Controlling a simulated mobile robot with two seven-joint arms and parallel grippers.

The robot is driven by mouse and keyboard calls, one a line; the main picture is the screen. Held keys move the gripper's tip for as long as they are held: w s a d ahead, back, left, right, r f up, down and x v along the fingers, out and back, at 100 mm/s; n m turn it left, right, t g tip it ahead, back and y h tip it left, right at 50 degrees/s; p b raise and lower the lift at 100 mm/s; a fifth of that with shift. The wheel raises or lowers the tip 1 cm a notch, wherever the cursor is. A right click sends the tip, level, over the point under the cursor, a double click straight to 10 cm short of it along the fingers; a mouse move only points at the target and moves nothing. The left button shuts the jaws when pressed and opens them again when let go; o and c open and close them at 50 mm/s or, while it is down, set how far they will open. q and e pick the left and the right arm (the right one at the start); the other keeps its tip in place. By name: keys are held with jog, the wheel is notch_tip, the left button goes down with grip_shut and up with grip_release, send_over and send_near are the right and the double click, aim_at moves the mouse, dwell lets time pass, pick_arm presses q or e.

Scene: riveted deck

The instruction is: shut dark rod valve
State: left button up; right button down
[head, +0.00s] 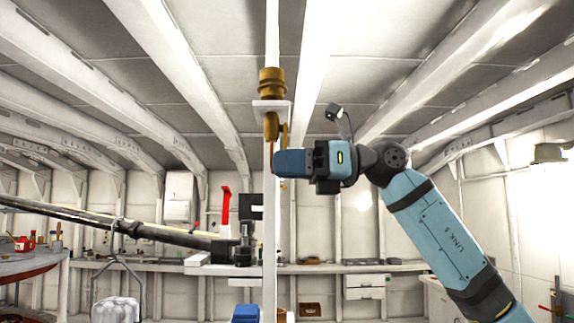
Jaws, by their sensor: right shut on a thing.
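A brass valve fitting (271,80) stands high on a white vertical post (269,240), with a rounded brass part (271,125) below a small white bracket. My right gripper (276,163) reaches in from the right to the post, just below that brass part. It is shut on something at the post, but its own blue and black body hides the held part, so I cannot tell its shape. I cannot tell which fitting has the dark rod. My left gripper is not in view.
A long dark pipe (120,225) runs in from the left to the lower valve body. A workbench (340,268) lines the back wall, with white drawers (364,287) below. White ceiling beams pass overhead. The space left of the post at gripper height looks clear.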

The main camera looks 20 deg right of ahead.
jog(key=shift+s+a+r+m+p, duration=0.2)
jog(key=shift+s+r+m, duration=0.75)
jog(key=shift+m, duration=1.9)
jog(key=shift+s+a+r+m+p, duration=0.1)
jog(key=shift+s+a+r+m, duration=0.6)
jog(key=shift+m, duration=2.2)
jog(key=shift+s+d+r+m+p, duration=0.15)
jog(key=shift+s+r+m, duration=1.1)
jog(key=shift+m, duration=1.6)
jog(key=shift+w+r, duration=0.15)
jog(key=shift+r, duration=0.05)
jog(key=c, duration=1.1)
grip_release()
jog(key=shift+o, duration=0.3)
jog(key=b+v, duration=0.3)
jog(key=v, duration=1)
jog(key=shift+d, duration=0.4)
